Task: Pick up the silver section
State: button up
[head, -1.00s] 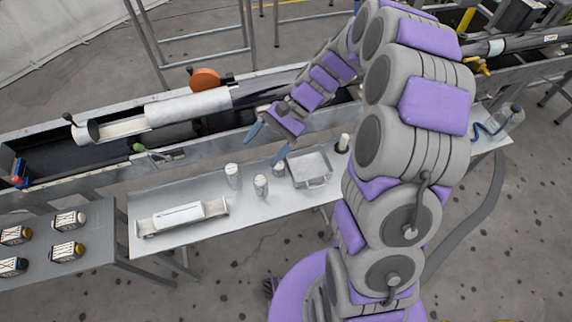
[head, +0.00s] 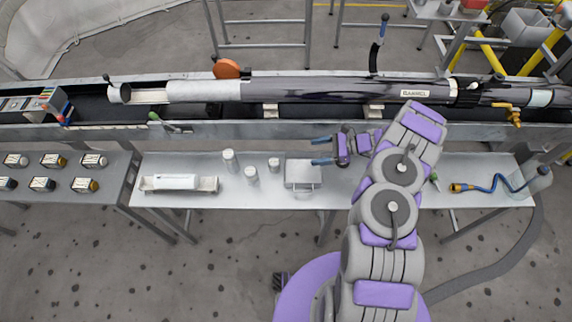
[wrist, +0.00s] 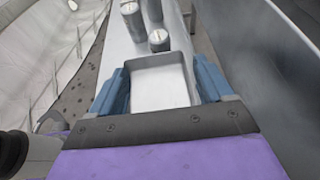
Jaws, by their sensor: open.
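Two things could be the silver section, and I cannot tell which. One is a pale silver cylinder (head: 173,182) lying in a shallow cradle at the left end of the narrow metal table. The other is a larger silver tube piece (head: 203,91) on the long rail behind, joined to a dark tube. My gripper (head: 320,150) is open and points left above the table, to the right of both. In the wrist view, its blue fingers (wrist: 161,78) are spread, with a square metal tray seen between them. I see nothing held.
The square tray (head: 302,174) and three small silver canisters, one of them here (head: 251,176), stand between my gripper and the cradle. The rail's front wall (head: 260,130) runs behind the table. Labelled blocks (head: 55,161) sit on the left table.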

jog(key=f, duration=0.2)
jog(key=b, duration=0.2)
send_near(276, 161)
jog(key=shift+w+a+f+m, duration=0.15)
jog(key=shift+a+f, duration=0.15)
jog(key=shift+a, duration=0.15)
jog(key=shift+s+a+f+m, duration=0.1)
jog(key=shift+a+f+m, duration=0.05)
jog(key=shift+a+f, duration=0.2)
jog(key=shift+w+a+f+b, duration=0.25)
jog(key=shift+a+f+b, duration=0.3)
jog(key=shift+a, duration=0.3)
jog(key=x, duration=0.6)
jog(key=shift+s+a+r+b, duration=0.1)
jog(key=shift+s+a+b, duration=0.1)
jog(key=shift+s+b, duration=0.1)
jog(key=shift+w+a+f, duration=0.15)
jog(key=shift+a+f, duration=0.1)
jog(key=shift+a, duration=0.05)
jog(key=shift+d, duration=0.1)
jog(key=shift+d, duration=0.1)
